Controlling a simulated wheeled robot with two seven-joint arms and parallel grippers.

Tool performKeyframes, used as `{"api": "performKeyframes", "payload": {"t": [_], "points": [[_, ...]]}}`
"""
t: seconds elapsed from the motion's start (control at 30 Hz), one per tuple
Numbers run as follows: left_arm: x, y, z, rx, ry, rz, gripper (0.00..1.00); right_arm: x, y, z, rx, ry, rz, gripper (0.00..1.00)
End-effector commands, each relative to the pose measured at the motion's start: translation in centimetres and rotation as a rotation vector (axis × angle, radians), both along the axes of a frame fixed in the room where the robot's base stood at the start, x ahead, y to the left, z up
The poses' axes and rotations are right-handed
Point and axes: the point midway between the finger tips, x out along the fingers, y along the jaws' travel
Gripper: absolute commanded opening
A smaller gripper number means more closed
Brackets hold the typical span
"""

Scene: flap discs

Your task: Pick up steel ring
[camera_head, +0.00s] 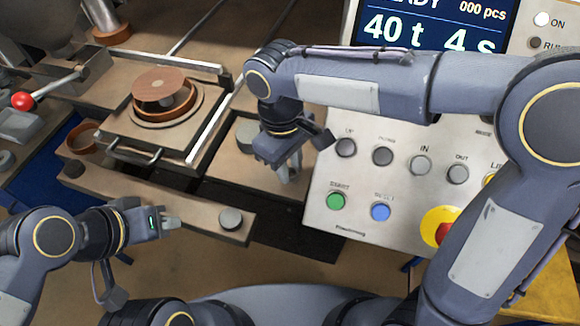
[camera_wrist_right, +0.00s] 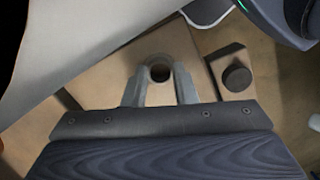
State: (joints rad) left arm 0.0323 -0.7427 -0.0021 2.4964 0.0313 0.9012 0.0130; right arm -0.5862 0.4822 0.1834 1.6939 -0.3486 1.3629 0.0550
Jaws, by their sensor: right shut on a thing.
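My right gripper (camera_head: 290,174) points down over the brown plate in the middle of the head view. In the right wrist view its two fingers (camera_wrist_right: 160,86) stand either side of a small round ring (camera_wrist_right: 158,61) with a dark hole, and they are shut on it. This appears to be the steel ring; the fingers partly cover it. In the head view I cannot make the ring out behind the fingers. My left gripper (camera_head: 170,224) is at the lower left, near the brown bar, with no object clearly visible in it; its finger gap is too small to judge.
A fixture with a brown disc (camera_head: 163,86) stands at the upper left, beside a red-knobbed lever (camera_head: 24,101). A grey cylinder (camera_head: 248,136) stands close left of my right gripper. A brown bar (camera_head: 170,196) with a dark knob (camera_head: 231,219) lies in front. The control panel (camera_head: 400,210) is close on the right.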

Motion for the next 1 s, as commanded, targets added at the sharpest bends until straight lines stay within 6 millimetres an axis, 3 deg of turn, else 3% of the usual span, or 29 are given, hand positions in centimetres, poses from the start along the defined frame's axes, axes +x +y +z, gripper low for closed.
{"api": "performKeyframes", "payload": {"t": [0.17,0.33,0.6,0.8,1.0], "points": [[0.0,0.0,-0.3,0.000,0.000,0.000,0.00,0.0,0.0,0.8,0.001,-0.001,0.000,0.04],[0.0,0.0,-0.7,0.000,0.000,0.000,0.00,-0.1,0.2,3.4,0.005,-0.004,0.001,0.04],[0.0,0.0,-1.1,0.000,0.000,0.000,0.00,-4.6,3.2,9.5,0.003,-0.004,0.006,0.04],[0.0,0.0,-1.6,0.000,0.000,0.000,0.00,-8.6,5.9,11.3,0.001,-0.002,0.005,0.04],[0.0,0.0,-1.7,0.000,0.000,0.000,0.00,-10.8,7.4,12.6,0.000,-0.001,0.002,0.04]]}}
